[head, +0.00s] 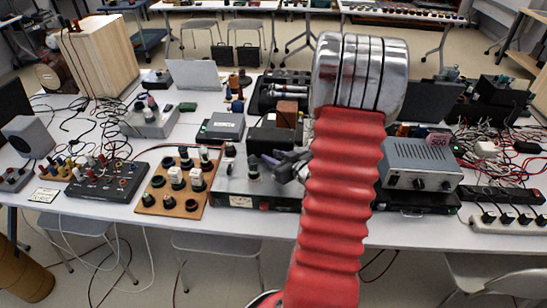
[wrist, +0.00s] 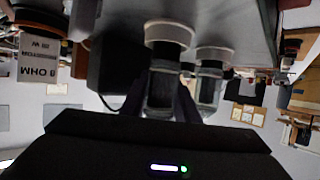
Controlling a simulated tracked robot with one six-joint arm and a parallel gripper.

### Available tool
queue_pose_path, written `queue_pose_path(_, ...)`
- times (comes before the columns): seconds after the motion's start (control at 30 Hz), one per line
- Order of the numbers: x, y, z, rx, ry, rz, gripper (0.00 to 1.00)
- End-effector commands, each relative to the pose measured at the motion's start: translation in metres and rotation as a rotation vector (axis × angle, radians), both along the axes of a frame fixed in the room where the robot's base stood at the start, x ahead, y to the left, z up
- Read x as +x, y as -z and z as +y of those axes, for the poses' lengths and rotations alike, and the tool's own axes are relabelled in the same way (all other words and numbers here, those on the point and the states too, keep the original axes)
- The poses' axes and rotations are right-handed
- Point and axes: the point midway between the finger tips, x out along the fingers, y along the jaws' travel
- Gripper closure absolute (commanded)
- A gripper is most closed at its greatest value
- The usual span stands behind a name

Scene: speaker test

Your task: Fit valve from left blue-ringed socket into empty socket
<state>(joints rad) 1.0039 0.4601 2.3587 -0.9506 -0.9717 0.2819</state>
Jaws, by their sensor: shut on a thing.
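My gripper (head: 272,161) is low over the silver chassis (head: 230,186), in the middle of the head view. The wrist view is upside down; there my gripper (wrist: 163,98) is shut on a dark glass valve (wrist: 162,86). The valve's lower end meets a pale ring (wrist: 168,35); I cannot tell whether it is seated. A second valve (wrist: 209,88) with a pale ring stands close beside it, to the right. In the head view a dark valve (head: 253,171) shows left of the fingers. My red arm hides much of the chassis. I cannot make out blue rings or the empty socket.
A wooden board (head: 158,205) with several sockets and valves lies left of the chassis. A black box with knobs (head: 105,182) is further left. A grey instrument (head: 420,165) stands right of my arm. A block labelled 8 OHM (wrist: 38,62) shows in the wrist view.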

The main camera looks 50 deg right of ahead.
Motion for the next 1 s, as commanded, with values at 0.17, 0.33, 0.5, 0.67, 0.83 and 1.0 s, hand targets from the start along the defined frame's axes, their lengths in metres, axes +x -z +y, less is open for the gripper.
queue_pose_path(0.17, 0.0000, 0.0010, 0.0000, 0.000, 0.000, 0.000, 0.95)
queue_pose_path(0.33, -0.0004, 0.0049, -0.0005, 0.001, 0.000, 0.000, 0.95)
queue_pose_path(0.5, -0.0005, 0.0057, -0.0007, 0.000, 0.001, 0.000, 0.65)
queue_pose_path(0.67, -0.0006, 0.0057, -0.0008, 0.001, 0.001, 0.000, 0.64)
queue_pose_path(0.83, -0.0005, 0.0043, -0.0008, 0.000, 0.001, 0.000, 0.64)
queue_pose_path(1.0, -0.0045, -0.0027, -0.0010, -0.001, 0.004, 0.000, 0.64)
